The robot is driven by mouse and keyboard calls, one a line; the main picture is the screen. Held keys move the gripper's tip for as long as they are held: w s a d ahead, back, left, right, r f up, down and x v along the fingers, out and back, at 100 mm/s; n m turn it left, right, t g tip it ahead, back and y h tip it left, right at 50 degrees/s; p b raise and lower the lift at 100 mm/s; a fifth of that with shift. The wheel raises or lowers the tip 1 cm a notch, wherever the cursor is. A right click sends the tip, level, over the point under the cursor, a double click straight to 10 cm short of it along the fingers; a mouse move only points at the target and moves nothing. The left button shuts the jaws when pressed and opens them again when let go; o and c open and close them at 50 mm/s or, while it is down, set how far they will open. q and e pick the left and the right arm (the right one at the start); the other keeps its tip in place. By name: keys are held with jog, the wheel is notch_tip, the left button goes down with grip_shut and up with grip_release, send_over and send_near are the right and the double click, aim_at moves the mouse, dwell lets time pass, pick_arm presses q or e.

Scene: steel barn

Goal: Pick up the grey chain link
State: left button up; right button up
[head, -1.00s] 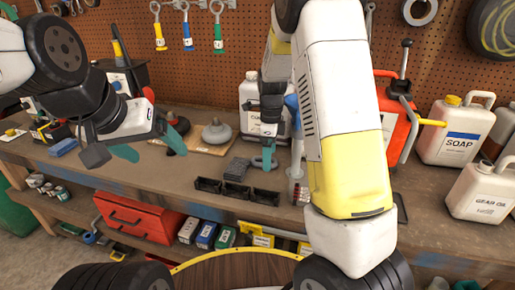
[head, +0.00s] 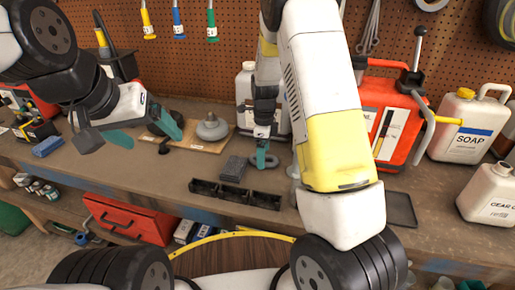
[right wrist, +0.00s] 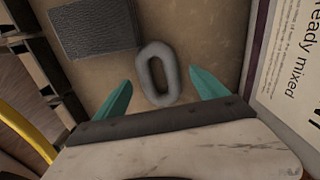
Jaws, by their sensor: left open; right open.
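The grey chain link (right wrist: 171,74) is a thick oval ring lying flat on the brown bench top (right wrist: 210,40), in the right wrist view. My right gripper (right wrist: 160,76) is open and empty, its two teal fingers on either side of the link with gaps to it. In the head view my right gripper (head: 263,160) is low over the bench, and its fingers largely hide the link there. My left gripper (head: 145,130) is open and empty, above the left part of the bench.
A dark grey block (right wrist: 95,27) lies beside the link. A row of black bins (head: 234,194) stands at the bench's front edge. Behind my right gripper is a white jug (head: 244,86); a red can (head: 400,125) and a soap jug (head: 462,125) stand to the right.

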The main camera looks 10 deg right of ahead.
jog(key=shift+s+f, duration=0.1)
jog(key=shift+f, duration=0.6)
jog(key=c, duration=1.6)
jog(key=shift+r, duration=0.1)
jog(key=shift+r, duration=0.1)
